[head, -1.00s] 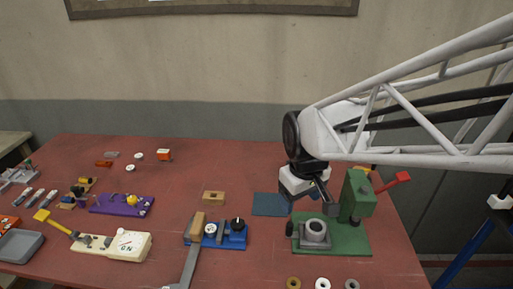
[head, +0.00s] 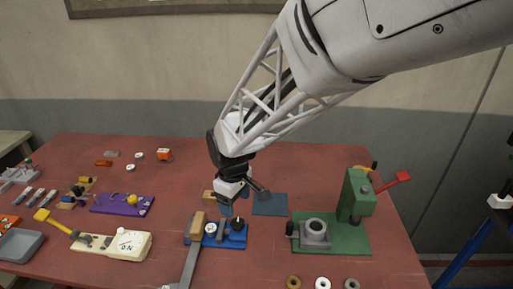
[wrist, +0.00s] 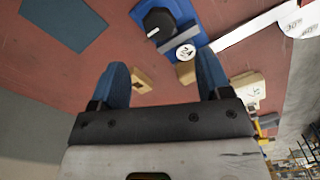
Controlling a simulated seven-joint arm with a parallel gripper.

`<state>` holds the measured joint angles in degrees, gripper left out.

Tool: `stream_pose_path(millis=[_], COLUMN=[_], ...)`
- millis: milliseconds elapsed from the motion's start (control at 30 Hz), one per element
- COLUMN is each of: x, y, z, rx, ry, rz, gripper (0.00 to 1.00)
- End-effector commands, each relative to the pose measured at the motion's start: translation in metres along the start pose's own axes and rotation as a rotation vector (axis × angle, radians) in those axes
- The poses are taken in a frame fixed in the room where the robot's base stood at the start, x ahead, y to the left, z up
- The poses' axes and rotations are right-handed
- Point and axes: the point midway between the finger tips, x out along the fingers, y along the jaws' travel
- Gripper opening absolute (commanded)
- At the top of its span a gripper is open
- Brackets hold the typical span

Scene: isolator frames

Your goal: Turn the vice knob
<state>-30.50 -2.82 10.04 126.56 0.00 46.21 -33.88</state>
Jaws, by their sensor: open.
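The blue vice (head: 231,242) sits at the front middle of the table, with a wooden block (head: 198,222) at its left end. Its black knob (head: 238,225) stands on the right part, beside a white round dial (head: 210,229). In the wrist view the black knob (wrist: 158,22), with a white pointer line, shows at the top, beyond my fingertips. My gripper (head: 227,208) hangs just behind the vice, above the table. Its two blue fingers are apart and empty in the wrist view (wrist: 163,75), not touching the knob.
A small wooden piece (wrist: 142,77) lies on the table below my fingers. A dark blue mat (head: 270,205) lies right of my gripper. A green press (head: 345,235) stands further right. A white switch box (head: 122,244) is at the left.

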Motion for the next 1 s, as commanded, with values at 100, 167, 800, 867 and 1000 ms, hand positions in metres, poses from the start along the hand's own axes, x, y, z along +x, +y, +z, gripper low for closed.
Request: stream_pose_path(millis=[100, 167, 800, 867, 1000], x=[0.000, 0.000, 0.045, 0.052, 0.066], y=[0.000, 0.000, 0.000, 0.000, 0.000], z=[0.000, 0.000, 0.001, 0.001, 0.001], rx=[0.001, 0.001, 0.001, 0.001, 0.001], ry=[0.000, 0.000, -0.003, -0.002, -0.001], rz=[0.000, 0.000, -0.002, -0.001, -0.001], gripper=[0.71, 0.71, 0.71, 0.71, 0.71])
